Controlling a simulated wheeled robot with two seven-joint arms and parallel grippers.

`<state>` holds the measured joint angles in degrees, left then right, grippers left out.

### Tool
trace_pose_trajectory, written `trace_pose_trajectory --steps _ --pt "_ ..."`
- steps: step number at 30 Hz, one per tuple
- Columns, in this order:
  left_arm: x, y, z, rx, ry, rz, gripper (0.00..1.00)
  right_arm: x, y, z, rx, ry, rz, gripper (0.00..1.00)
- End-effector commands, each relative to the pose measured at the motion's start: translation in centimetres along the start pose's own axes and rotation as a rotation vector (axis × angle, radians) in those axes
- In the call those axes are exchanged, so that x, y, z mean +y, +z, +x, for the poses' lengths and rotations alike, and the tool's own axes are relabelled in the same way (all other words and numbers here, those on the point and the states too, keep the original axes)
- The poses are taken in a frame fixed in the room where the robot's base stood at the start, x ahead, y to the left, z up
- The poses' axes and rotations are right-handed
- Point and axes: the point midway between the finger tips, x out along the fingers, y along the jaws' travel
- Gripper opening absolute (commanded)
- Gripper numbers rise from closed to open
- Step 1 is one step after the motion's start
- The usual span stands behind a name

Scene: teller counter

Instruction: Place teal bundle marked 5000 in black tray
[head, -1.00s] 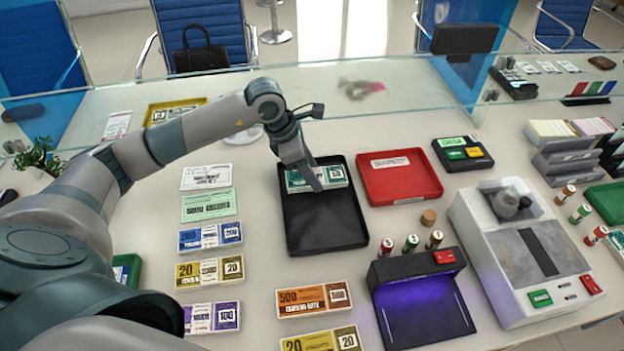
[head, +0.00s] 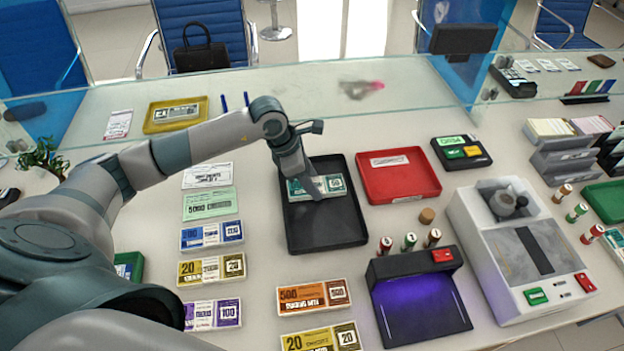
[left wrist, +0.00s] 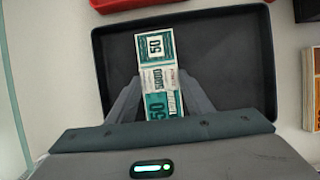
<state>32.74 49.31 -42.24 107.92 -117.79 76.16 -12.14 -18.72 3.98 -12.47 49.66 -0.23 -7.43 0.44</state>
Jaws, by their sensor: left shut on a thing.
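The teal bundle (head: 334,184) shows 50 at its ends and a white band, which reads 5000 in the left wrist view (left wrist: 156,48). My left gripper (head: 314,190) reaches down over the black tray (head: 326,229) and is shut on the bundle, with one finger on each side of its middle. The bundle is inside the tray's outline, in its far half. I cannot tell whether it touches the tray floor. The tray is otherwise empty, and its walls show in the left wrist view (left wrist: 240,70). My right gripper is not in view.
A red tray (head: 425,183) stands just right of the black tray. Slips and banded bundles (head: 211,235) lie in a column to its left. An orange bundle (head: 314,297) and a purple-lit device (head: 420,300) are in front. A glass screen (head: 300,100) stands behind.

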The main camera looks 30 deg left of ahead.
Motion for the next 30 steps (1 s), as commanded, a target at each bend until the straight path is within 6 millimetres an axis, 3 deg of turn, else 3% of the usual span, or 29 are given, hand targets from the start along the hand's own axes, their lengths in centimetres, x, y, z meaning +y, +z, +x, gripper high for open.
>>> trace_pose_trajectory --steps 7,8,10,24,30 --pt "0.0 0.0 0.1 -0.001 0.001 0.0 0.19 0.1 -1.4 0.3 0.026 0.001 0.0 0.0" --pt "0.0 0.0 0.1 0.0 0.0 0.0 0.51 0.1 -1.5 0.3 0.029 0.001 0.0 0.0" --pt "0.0 0.0 0.1 0.0 0.0 0.0 0.65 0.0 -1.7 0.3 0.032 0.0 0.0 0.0" --pt "0.1 0.0 -0.2 0.0 0.001 0.0 0.65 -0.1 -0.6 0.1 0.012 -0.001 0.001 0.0" --pt "0.1 -0.1 -2.3 -0.001 0.003 0.002 0.65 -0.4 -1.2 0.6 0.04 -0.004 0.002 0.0"
